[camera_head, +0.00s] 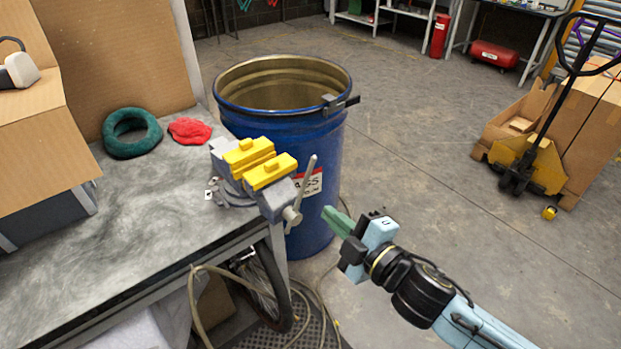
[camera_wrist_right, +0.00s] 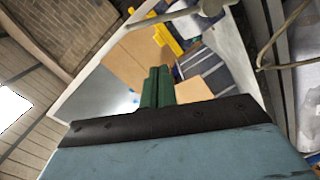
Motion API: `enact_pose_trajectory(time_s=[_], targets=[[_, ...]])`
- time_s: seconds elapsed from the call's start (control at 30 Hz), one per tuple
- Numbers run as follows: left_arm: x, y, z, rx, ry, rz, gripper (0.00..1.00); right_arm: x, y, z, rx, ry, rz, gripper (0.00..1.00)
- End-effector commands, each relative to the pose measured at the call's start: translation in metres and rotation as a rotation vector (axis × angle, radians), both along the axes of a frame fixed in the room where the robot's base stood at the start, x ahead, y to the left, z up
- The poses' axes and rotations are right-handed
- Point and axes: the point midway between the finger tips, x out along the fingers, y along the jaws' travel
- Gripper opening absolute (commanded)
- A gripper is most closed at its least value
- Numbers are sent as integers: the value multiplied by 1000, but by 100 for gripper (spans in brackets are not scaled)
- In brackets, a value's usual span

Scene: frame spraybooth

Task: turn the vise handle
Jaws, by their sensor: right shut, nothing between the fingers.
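The vise (camera_head: 252,178), grey-blue with yellow jaw covers, sits on the corner of the grey workbench. Its handle (camera_head: 304,182) is a grey bar through the screw end at the vise's right, standing up and tilted. My right gripper (camera_head: 332,216) is to the right of and below the handle, apart from it, with its green fingers together and empty. In the right wrist view the green fingers (camera_wrist_right: 157,86) are closed side by side. The handle (camera_wrist_right: 172,17) shows beyond them at the top, with a yellow part of the vise (camera_wrist_right: 170,42) behind it. My left gripper is not in view.
A blue drum (camera_head: 325,150) stands behind the vise. A green ring (camera_head: 132,133) and a red cloth (camera_head: 189,130) lie on the workbench (camera_head: 110,215). A hose (camera_head: 195,310) and a wheel (camera_head: 285,300) are below the bench edge. Open floor lies to the right.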

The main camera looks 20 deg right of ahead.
Motion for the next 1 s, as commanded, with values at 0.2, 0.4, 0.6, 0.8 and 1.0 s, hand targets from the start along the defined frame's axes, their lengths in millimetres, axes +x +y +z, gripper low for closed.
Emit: enact_pose_trajectory(time_s=[0.2, 0.4, 0.6, 0.8, 1.0], targets=[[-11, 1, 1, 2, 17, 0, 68, 5, 8, 18, -7, -38, 16, 0], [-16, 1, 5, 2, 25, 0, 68, 33, 17, 18, -6, -38, 14, 0], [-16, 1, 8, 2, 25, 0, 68, 68, 30, 16, -5, -37, 15, 0], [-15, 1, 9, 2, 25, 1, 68, 97, 31, 9, -10, -33, 13, 0], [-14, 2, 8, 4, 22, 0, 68, 108, 13, 0, -8, -34, 14, 0]])
